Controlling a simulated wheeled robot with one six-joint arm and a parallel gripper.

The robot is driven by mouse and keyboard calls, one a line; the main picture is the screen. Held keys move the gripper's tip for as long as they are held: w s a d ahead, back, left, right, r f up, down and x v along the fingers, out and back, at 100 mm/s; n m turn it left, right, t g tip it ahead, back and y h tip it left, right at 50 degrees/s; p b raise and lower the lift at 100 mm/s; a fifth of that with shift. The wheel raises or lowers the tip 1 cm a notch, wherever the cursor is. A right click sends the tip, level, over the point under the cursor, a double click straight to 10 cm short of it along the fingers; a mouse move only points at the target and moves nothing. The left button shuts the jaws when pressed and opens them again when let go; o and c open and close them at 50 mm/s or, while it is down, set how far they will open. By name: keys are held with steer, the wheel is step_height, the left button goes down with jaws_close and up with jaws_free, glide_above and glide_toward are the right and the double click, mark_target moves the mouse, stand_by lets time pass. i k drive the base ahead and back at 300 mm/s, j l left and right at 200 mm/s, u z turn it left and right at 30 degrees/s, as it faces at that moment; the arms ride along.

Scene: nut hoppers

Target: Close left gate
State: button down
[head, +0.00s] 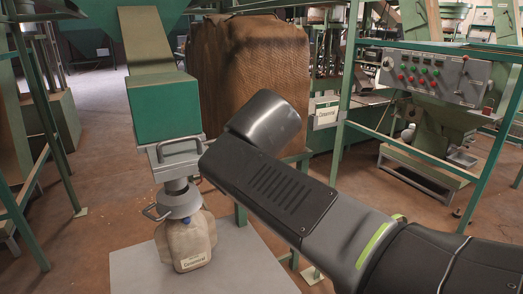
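A grey metal gate (168,169) with a loop handle (179,148) sits under the green box (164,106) of a hopper chute, left of centre. I cannot tell from this view whether it is open or shut. Below it a grey spout collar (180,203) with a side handle sits over the mouth of a labelled cloth sack (187,241). My dark arm crosses from the lower right, and its front part overlaps the right edge of the gate area. My gripper does not show; the arm's own links may hide it.
The sack stands on a grey platform (245,262). A large brown sack (236,66) stands behind my arm. Green posts and a labelled rail (326,117) are behind it. A control panel (435,77) is at right. Open floor (105,160) lies left of the chute.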

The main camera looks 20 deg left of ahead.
mark_target(172, 159)
steer(key=u, duration=1.65)
steer(key=z, duration=1.5)
steer(key=u, duration=1.3)
